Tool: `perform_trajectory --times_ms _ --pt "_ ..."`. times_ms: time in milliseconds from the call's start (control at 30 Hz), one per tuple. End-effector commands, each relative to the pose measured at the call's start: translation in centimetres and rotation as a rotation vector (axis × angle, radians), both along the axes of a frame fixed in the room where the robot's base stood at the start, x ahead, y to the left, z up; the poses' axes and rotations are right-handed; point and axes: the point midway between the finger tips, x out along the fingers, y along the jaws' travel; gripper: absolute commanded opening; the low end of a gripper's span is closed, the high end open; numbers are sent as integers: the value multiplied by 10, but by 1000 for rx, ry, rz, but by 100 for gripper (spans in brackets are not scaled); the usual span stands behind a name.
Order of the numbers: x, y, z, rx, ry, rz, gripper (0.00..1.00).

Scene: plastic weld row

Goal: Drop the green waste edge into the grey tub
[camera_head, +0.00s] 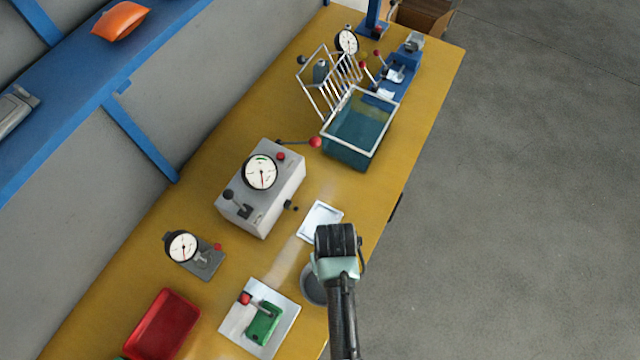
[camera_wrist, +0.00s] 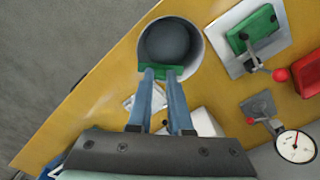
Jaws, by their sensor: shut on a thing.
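The grey tub (camera_head: 311,287) stands on the yellow bench near its right edge in the head view, partly hidden behind my arm. The wrist view shows its round open mouth and grey inside (camera_wrist: 170,42), with nothing visible in it. My gripper (camera_wrist: 164,74) is shut on the green waste edge (camera_wrist: 153,71), a small green piece across the fingertips. In the picture the piece overlaps the tub's near rim; I cannot tell its height above it. In the head view my gripper (camera_head: 336,258) is beside and partly over the tub, and the green piece is hidden.
A green clamp fixture (camera_head: 264,325) on a white plate stands close to the tub, with a red tray (camera_head: 163,327) beyond. A white flat tray (camera_head: 320,221) lies on the other side. A grey dial box (camera_head: 275,201) and a teal water tank (camera_head: 346,154) stand further along the bench.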

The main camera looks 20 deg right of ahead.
Motion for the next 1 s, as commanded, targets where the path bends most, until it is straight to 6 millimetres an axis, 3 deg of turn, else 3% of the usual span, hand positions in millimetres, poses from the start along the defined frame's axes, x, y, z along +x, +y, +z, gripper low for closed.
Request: perform_trajectory --times_ms 500,867,900,1000 --pt "0 0 -54 0 0 0 0" --pt "-1 0 -57 0 0 0 0" --pt "0 0 -57 0 0 0 19" --pt "0 0 -57 0 0 0 37"
